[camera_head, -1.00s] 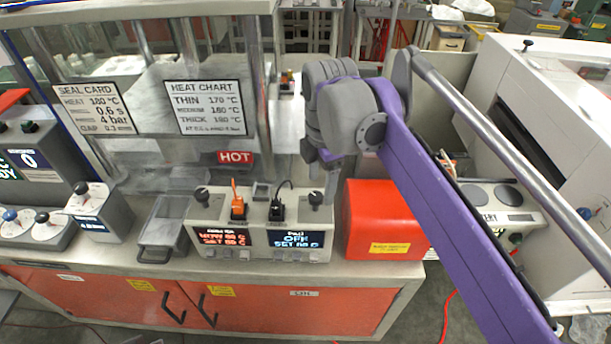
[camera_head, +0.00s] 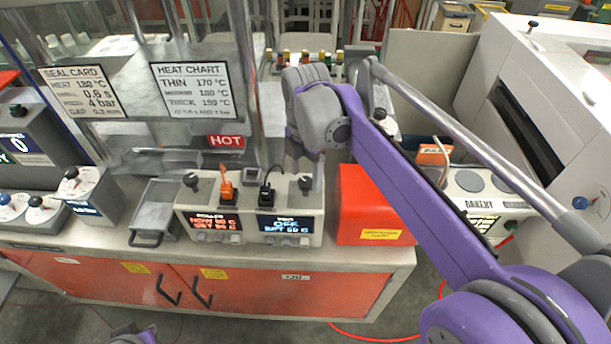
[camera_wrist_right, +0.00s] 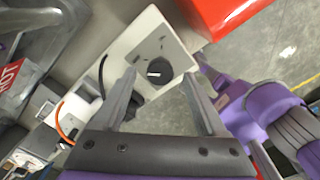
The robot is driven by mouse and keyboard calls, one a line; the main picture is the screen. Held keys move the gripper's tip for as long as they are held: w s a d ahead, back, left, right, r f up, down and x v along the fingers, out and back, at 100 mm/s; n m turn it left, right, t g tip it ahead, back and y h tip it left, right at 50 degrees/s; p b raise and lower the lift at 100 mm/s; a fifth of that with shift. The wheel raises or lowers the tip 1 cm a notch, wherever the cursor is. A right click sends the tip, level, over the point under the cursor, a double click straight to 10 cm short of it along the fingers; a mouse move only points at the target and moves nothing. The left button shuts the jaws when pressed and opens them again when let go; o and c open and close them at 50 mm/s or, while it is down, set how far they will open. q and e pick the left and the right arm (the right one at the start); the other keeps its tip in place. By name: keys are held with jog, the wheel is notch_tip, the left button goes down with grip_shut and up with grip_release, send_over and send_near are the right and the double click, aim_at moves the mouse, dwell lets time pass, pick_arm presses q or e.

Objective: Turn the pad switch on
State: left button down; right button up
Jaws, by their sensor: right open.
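The control box (camera_head: 248,240) on the bench has two displays. The right display (camera_head: 286,225) reads OFF, with a set temperature under it. My right gripper (camera_head: 306,172) reaches down from above, just over the knob. In the wrist view its open fingers (camera_wrist_right: 160,80) stand on either side of the knob; whether they touch it I cannot tell.
A second knob (camera_head: 191,181) and orange and black plugs (camera_head: 227,186) with cables are on the same box. A red-orange block (camera_head: 372,205) stands close to its right, a grey tray (camera_head: 156,212) to its left. A HOT sign (camera_head: 226,141) hangs behind.

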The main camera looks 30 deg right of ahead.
jog(key=shift+f, duration=0.6)
grip_shut()
